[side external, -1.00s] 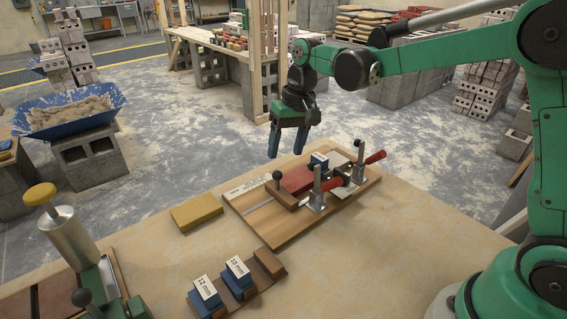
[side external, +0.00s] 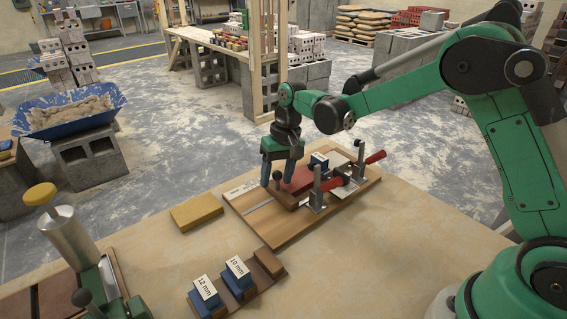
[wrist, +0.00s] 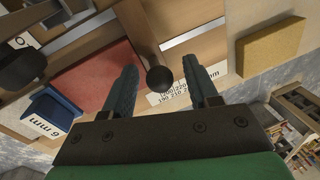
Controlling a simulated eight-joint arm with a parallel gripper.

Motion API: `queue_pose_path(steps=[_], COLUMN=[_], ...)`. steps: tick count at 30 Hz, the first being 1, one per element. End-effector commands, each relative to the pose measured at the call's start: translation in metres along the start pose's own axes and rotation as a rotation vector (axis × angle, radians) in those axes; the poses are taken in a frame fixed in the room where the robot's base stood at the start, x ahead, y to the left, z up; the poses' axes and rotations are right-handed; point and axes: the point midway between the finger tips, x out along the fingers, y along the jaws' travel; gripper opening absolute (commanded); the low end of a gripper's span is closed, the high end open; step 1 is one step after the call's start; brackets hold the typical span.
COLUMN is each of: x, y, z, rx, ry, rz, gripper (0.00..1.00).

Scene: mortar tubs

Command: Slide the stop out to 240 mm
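The stop (side external: 284,199) is a wooden bar with a dark round knob (side external: 278,177), lying across the slotted wooden jig board (side external: 270,234). The knob also shows in the wrist view (wrist: 160,79). My gripper (side external: 277,184) is lowered over the stop, its two blue fingers apart. In the wrist view my gripper (wrist: 160,70) has one finger on each side of the knob, with visible gaps. A white scale strip (wrist: 180,91) marked in mm lies beside the stop; it is partly hidden and the stop's reading cannot be told. A red slab (wrist: 97,75) lies beside the stop.
Toggle clamps with red handles (side external: 374,157) stand on the board's right side. A blue 6 mm block (wrist: 50,110) is by the slab. Blue 10 mm (side external: 238,277) and 12 mm (side external: 206,296) blocks sit in front. A yellow block (side external: 196,211) lies left of the board.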

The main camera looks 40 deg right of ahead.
Motion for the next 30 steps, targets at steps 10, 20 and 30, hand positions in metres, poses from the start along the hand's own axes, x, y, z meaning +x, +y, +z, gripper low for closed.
queue_pose_path(steps=[10,20,30], x=[-0.0003,-0.0005,-0.0006], y=[0.0000,0.0000,0.0000], z=[0.0000,0.0000,0.0000], rx=[0.000,0.000,0.000], ry=[0.000,0.000,0.000], rz=[0.000,0.000,0.000], gripper=[0.00,0.00,0.00])
